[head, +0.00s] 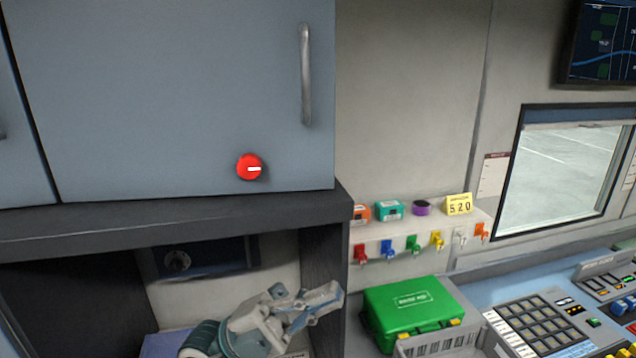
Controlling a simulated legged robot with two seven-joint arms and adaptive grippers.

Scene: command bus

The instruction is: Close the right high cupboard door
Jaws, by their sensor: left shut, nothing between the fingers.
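The right high cupboard door (180,90) is a blue-grey panel filling the upper left of the head view. It has a vertical metal handle (306,75) near its right edge and a red knob (249,167) low on its face. The door looks flat against the cupboard, above the dark shelf edge (180,220); I cannot tell whether a small gap is left. My left gripper (318,301) is below that edge, in front of the open compartment, pointing right. It is shut, empty and apart from the door. My right gripper is out of view.
A green first-aid case (412,310) stands to the right of the gripper. Several coloured keys (413,244) hang under a small ledge with little boxes. A control panel (540,325) lies at lower right, below a window (560,170).

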